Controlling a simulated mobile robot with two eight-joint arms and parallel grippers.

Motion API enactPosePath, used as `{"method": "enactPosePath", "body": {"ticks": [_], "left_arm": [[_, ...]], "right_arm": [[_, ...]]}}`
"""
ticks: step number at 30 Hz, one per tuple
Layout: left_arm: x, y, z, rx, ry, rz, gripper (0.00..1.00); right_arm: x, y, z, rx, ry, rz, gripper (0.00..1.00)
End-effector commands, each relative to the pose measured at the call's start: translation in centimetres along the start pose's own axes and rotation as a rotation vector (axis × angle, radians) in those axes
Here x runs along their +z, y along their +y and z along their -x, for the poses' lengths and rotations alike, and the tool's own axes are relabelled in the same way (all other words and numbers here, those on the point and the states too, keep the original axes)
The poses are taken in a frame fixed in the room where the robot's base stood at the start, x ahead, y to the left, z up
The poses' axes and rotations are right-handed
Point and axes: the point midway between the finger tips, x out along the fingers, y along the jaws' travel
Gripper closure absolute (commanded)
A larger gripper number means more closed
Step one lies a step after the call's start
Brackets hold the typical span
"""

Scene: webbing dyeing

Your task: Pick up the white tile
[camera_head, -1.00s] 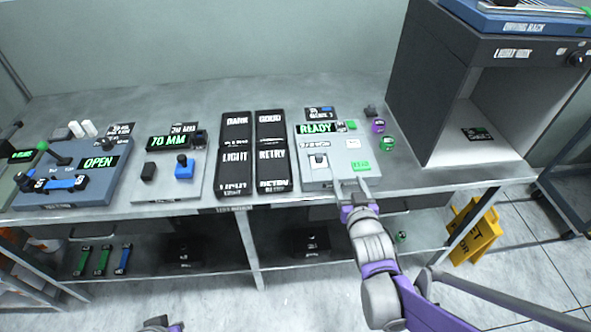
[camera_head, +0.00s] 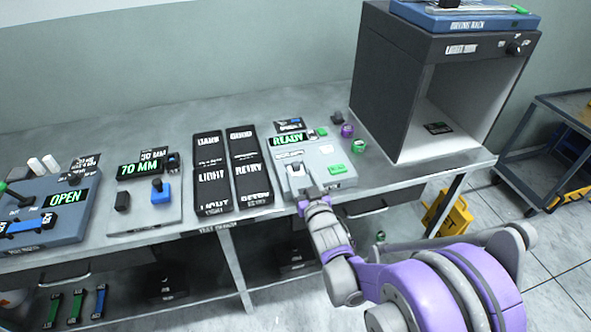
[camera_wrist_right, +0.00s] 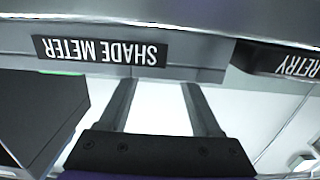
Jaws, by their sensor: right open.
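My right gripper (camera_head: 311,195) is at the front edge of the grey shade meter (camera_head: 340,183), which has a green READY display. Its two fingers are apart and empty in the right wrist view (camera_wrist_right: 160,88), in front of the meter's SHADE METER label. A small pale square (camera_head: 326,149) lies on top of the meter, beside its green button; it may be the white tile, but it is too small to be sure. The right wrist view does not show the meter's top. My left gripper is not in view.
Dark sorting trays (camera_head: 212,180) lie left of the meter. A purple-topped jar (camera_head: 347,130) stands behind it, near the dark light box (camera_head: 395,95). A yellow sign (camera_head: 447,215) stands below the bench.

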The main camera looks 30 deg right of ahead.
Motion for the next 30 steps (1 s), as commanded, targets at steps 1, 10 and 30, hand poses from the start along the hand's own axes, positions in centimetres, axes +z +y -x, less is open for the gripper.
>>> {"method": "enactPosePath", "body": {"ticks": [1, 10, 30], "left_arm": [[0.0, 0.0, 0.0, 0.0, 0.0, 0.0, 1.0], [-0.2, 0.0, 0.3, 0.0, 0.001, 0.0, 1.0], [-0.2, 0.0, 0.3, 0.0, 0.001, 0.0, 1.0]], "right_arm": [[-0.1, 0.0, -0.3, 0.0, 0.0, 0.0, 0.35], [-0.5, -0.2, -4.5, 0.0, 0.0, -0.001, 0.35], [-0.5, -0.1, -5.2, 0.0, -0.001, -0.001, 0.94]]}}
